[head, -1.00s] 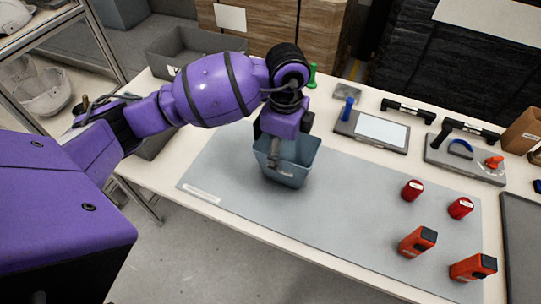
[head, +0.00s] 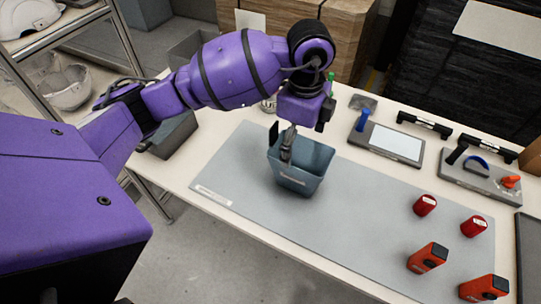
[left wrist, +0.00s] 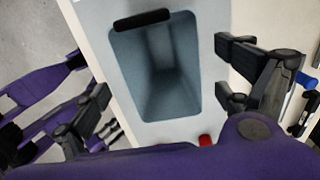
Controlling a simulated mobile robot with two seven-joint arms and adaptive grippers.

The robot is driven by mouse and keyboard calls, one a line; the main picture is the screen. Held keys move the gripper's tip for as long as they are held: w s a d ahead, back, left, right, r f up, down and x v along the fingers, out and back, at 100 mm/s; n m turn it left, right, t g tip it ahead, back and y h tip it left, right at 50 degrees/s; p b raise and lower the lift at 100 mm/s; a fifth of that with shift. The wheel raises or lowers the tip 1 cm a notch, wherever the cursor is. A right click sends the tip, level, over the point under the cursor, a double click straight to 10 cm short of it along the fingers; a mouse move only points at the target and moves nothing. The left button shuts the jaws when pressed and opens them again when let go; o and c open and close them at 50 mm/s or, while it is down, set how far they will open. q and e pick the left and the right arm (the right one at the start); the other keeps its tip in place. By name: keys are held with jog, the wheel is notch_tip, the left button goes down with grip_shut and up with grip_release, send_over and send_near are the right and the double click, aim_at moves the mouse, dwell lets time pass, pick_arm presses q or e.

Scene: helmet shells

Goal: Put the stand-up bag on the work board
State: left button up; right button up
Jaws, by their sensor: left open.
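The stand-up bag is a blue-grey, open-topped container (head: 305,176). It stands upright on the left part of the grey work board (head: 240,165), a flat mat on the table. The left wrist view looks down into its empty opening (left wrist: 165,75), with a black strip at one rim. My left gripper (head: 304,128) is open just above the bag's rim. In the left wrist view its fingers (left wrist: 165,92) are spread to either side of the bag. One finger overlaps the rim in the head view; I cannot tell whether it touches.
Two red cans (head: 425,205) and two orange-red boxes (head: 428,257) stand on the board's right part. A tablet-like plate (head: 388,146), black handles (head: 425,124) and a tool tray (head: 480,178) lie along the back. A grey bin (head: 172,135) is at the left edge.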

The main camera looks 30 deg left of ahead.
pick_arm(q)
notch_tip(320, 180, up, 6)
